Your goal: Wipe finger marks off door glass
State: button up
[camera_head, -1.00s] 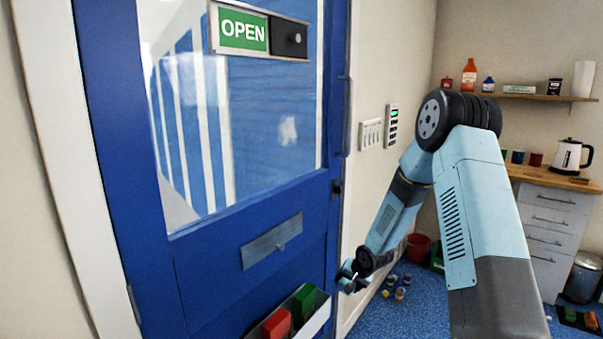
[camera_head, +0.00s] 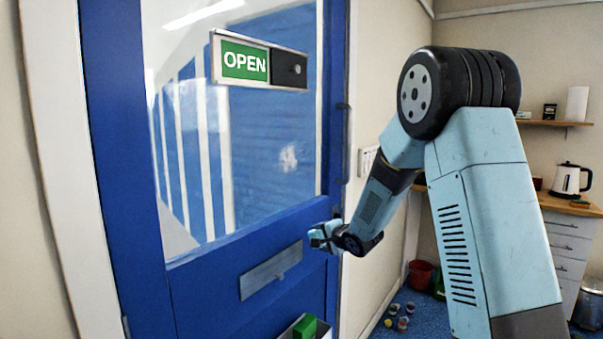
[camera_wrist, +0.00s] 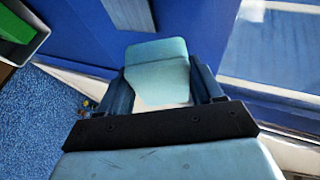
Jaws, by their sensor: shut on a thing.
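The blue door (camera_head: 120,150) has a glass pane (camera_head: 255,120) in its upper part. A whitish smudge (camera_head: 289,157) shows on the lower right of the glass. My gripper (camera_head: 325,237) is below and right of the pane, near the door's right edge; I cannot tell whether it touches the door. In the wrist view my gripper (camera_wrist: 163,88) is shut on a pale teal pad (camera_wrist: 157,62), which sticks out between the fingers. The glass also shows at the wrist view's upper right (camera_wrist: 280,45).
An OPEN sign (camera_head: 258,62) is at the top of the glass. A metal letter plate (camera_head: 271,270) and a holder with a green block (camera_head: 305,327) are lower on the door. A red bucket (camera_head: 421,274) and small pots stand on the floor at right.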

aim_at(287, 154)
jog(key=s+a+r+m+t+y, duration=0.1)
jog(key=s+a+r+t+y, duration=0.15)
jog(key=r, duration=0.85)
jog(key=s+a+r+m+t+y, duration=0.1)
jog(key=s+a+r, duration=0.15)
jog(key=r, duration=0.85)
jog(key=shift+h, duration=0.25)
jog(key=shift+w+a+r, duration=0.1)
jog(key=shift+w+a, duration=0.9)
jog(key=shift+a, duration=0.25)
jog(key=shift+w+a+r, duration=0.1)
jog(key=shift+w+a, duration=0.9)
jog(key=shift+a, duration=0.25)
jog(key=shift+w+a, duration=0.55)
jog(key=shift+a, duration=0.15)
